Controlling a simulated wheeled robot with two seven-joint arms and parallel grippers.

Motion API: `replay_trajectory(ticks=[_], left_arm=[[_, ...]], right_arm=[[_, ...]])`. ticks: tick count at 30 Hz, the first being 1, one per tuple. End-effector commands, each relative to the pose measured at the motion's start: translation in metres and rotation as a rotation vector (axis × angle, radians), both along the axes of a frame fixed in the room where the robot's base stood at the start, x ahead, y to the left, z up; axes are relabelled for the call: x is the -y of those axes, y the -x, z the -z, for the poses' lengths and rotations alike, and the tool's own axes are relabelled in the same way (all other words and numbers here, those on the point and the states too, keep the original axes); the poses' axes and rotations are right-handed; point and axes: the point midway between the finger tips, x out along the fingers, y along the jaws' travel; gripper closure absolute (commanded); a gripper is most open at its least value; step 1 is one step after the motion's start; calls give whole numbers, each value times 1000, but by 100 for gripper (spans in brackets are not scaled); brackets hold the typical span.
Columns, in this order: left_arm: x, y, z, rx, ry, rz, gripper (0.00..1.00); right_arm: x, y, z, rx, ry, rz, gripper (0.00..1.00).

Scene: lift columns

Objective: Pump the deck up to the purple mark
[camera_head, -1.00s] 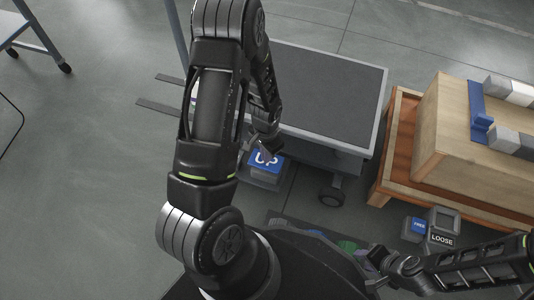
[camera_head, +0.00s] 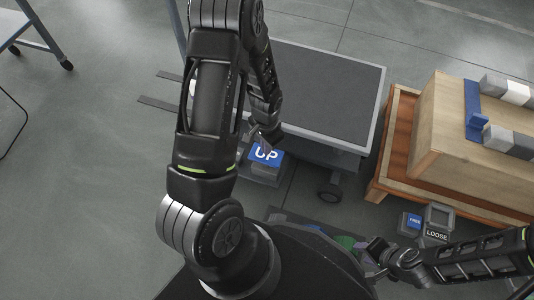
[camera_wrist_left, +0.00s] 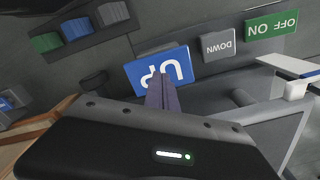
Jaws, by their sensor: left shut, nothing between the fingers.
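The blue UP pedal (camera_head: 266,154) sits on the floor by the near side of the lift cart, whose dark flat deck (camera_head: 325,85) is right of my left arm. My left gripper (camera_head: 267,143) is over the pedal's far edge, shut and empty. In the left wrist view the closed fingertips (camera_wrist_left: 162,80) overlap the UP pedal (camera_wrist_left: 150,68); I cannot tell whether they touch it. A grey DOWN pedal (camera_wrist_left: 217,46) and a green OFF ON plate (camera_wrist_left: 271,25) are beside it. My right gripper (camera_head: 370,252) is low at right; its opening is unclear. I cannot make out the purple mark.
A wooden box (camera_head: 470,125) with grey blocks and a blue piece stands on an orange-brown pallet (camera_head: 400,130) right of the cart. A LOOSE box (camera_head: 437,228) and small blue sign (camera_head: 413,221) are in front of it.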

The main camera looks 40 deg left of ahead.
Motion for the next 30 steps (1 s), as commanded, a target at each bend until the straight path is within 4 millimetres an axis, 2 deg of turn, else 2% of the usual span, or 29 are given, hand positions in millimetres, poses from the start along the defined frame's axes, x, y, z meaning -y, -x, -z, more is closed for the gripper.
replay_trajectory(ticks=[9, 30], left_arm=[[0, 0, 0, 0, 0, 0, 100], [0, 0, 39, 1, 0, 0, 100]], right_arm=[[1, 9, -2, -21, -2, -12, 64], [0, 4, 31, -8, 1, -5, 64]])
